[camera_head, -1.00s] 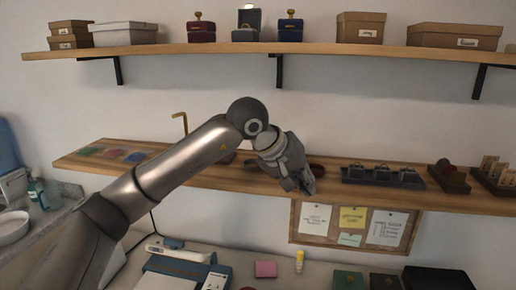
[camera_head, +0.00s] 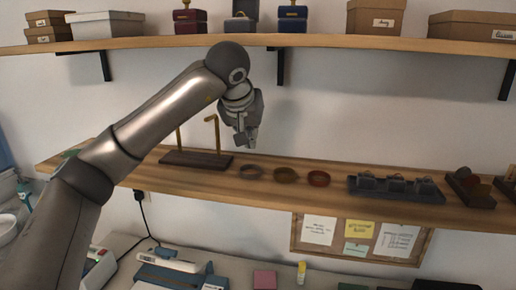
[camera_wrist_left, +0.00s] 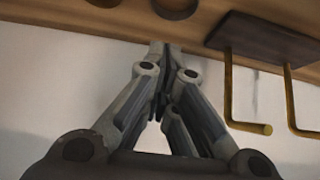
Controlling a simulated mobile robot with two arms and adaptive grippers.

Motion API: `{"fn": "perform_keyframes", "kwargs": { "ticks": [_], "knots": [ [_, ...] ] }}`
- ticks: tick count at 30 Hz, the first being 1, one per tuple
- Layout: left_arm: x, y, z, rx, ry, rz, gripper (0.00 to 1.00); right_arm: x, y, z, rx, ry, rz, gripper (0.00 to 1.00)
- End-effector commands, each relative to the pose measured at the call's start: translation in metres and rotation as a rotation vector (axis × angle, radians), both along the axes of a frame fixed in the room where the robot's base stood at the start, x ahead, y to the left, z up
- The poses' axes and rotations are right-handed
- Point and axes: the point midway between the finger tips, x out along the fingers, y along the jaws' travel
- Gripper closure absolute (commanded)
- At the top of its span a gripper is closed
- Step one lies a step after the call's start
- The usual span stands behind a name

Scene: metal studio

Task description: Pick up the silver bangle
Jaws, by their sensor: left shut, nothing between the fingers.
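The silver bangle (camera_head: 251,171) appears to be the greyish leftmost of three rings lying on the lower wooden shelf (camera_head: 400,205). A yellowish-brown bangle (camera_head: 286,174) and a red-brown bangle (camera_head: 318,179) lie to its right. My left gripper (camera_head: 245,143) hangs above the leftmost ring, fingers down, shut and empty, apart from it. In the left wrist view the shut fingers (camera_wrist_left: 160,55) stand against the wall, with two dark rings cut off by the top edge; the nearer one (camera_wrist_left: 176,8) is probably the silver bangle. My right gripper is not in view.
A dark stand (camera_head: 197,159) with gold hooked posts stands just left of the rings. A dark tray (camera_head: 396,187) with several small items sits to their right. The upper shelf (camera_head: 330,41) with boxes runs above my gripper. A pinboard (camera_head: 345,250) hangs below.

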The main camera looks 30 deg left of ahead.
Motion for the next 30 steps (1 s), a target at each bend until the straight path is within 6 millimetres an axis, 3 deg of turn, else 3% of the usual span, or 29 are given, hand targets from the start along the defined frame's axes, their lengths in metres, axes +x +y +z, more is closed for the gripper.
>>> {"fn": "perform_keyframes", "kwargs": {
  "ticks": [5, 13, 21, 30],
  "knots": [
    [0.008, 0.004, -0.011, 0.005, 0.007, 0.003, 1.00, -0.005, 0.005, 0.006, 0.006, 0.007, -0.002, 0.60],
    [0.038, 0.011, -0.049, 0.003, 0.007, 0.004, 1.00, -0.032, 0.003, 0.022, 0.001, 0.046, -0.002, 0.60],
    [0.057, 0.016, -0.074, 0.004, 0.003, 0.002, 1.00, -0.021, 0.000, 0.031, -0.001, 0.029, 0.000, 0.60],
    [0.060, 0.016, -0.078, 0.004, 0.001, 0.001, 1.00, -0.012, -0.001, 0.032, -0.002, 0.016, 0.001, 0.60]
  ]
}}
